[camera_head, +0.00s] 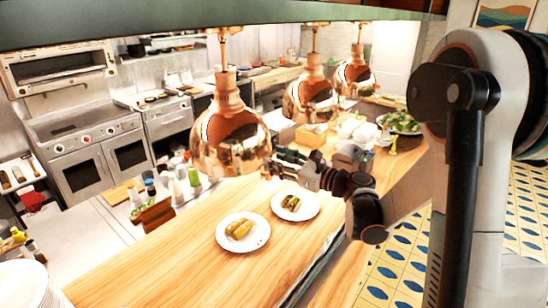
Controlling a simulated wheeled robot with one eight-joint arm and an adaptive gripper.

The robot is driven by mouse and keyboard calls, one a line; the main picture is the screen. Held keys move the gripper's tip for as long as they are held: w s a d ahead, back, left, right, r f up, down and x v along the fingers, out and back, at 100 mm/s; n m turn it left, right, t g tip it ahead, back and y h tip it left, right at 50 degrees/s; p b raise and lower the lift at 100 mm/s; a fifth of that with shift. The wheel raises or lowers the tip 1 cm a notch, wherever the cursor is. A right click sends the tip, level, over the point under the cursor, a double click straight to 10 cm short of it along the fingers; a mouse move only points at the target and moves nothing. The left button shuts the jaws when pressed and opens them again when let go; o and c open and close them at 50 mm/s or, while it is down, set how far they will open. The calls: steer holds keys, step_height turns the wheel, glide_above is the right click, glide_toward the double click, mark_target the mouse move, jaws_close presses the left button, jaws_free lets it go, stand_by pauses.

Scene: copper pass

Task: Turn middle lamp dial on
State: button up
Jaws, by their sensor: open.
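Three copper heat lamps hang in a row over the wooden counter. The near lamp (230,128) is largest, the middle lamp (311,93) hangs behind it to the right, and the far lamp (354,72) is furthest back. I cannot make out a dial on the middle lamp. My gripper (283,160) is open and empty, low beside the near lamp's right rim and below the middle lamp. It is small in view, and whether it touches a lamp cannot be told.
Two white plates of food, a nearer one (259,235) and a farther one (314,208), stand on the counter (150,277) below my arm. Several bottles (194,176) stand behind the counter. A bowl of greens (414,124) is at the far right end.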

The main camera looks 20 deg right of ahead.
steer(key=shift+x, duration=0.85)
steer(key=shift+c, duration=0.2)
jaws_close()
steer(key=shift+n+b, duration=0.3)
steer(key=shift+n, duration=0.1)
steer(key=n+b, duration=0.8)
steer(key=n, duration=0.8)
steer(key=shift+n+h, duration=0.3)
steer(key=shift+r, duration=0.1)
